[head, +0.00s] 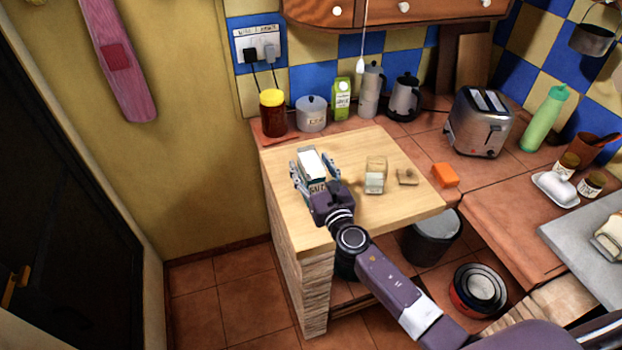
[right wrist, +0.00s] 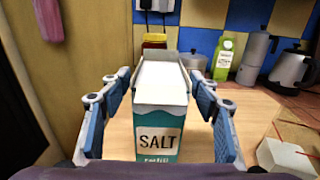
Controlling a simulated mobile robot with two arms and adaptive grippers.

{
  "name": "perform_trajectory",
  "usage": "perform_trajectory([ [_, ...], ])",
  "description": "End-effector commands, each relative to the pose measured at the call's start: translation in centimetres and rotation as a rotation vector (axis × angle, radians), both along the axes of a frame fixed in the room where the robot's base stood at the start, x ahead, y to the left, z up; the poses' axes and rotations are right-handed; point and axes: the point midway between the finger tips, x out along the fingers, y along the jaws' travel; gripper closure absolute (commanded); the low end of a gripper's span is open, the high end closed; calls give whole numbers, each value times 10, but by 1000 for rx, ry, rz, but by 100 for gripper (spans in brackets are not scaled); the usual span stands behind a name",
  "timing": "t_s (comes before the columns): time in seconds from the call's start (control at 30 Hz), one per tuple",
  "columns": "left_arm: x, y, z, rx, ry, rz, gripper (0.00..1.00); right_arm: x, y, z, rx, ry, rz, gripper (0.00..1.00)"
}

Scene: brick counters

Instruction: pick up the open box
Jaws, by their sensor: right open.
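The salt box (right wrist: 160,110) stands upright on the wooden worktop (head: 283,222). It is teal and white with a "SALT" label, and its top looks white. It also shows in the head view (head: 311,160), partly hidden by my gripper. My right gripper (head: 316,172) is open, with one finger on each side of the box. In the right wrist view a gap shows between the box and each finger. The lower part of the box is out of that view. My left gripper is not in view.
A small pale box (head: 374,182) and a flat tan piece (head: 407,177) lie right of the salt box. An orange block (head: 445,175) is farther right. The worktop's front left is clear.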

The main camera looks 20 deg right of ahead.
Motion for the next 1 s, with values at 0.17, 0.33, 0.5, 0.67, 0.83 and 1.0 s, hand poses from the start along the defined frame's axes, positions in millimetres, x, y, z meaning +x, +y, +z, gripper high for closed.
perform_trajectory([
  [0.17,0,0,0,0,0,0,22,0,0,0,0,0,0,58],
  [0.33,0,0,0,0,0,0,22,0,0,0,0,0,0,76],
  [0.5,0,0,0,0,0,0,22,0,0,0,0,0,0,95],
  [0.67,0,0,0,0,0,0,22,0,0,1,0,-2,0,100],
  [0.83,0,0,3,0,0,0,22,0,0,4,-1,-2,0,100],
  [1.0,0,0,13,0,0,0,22,0,0,20,0,-4,0,100],
])
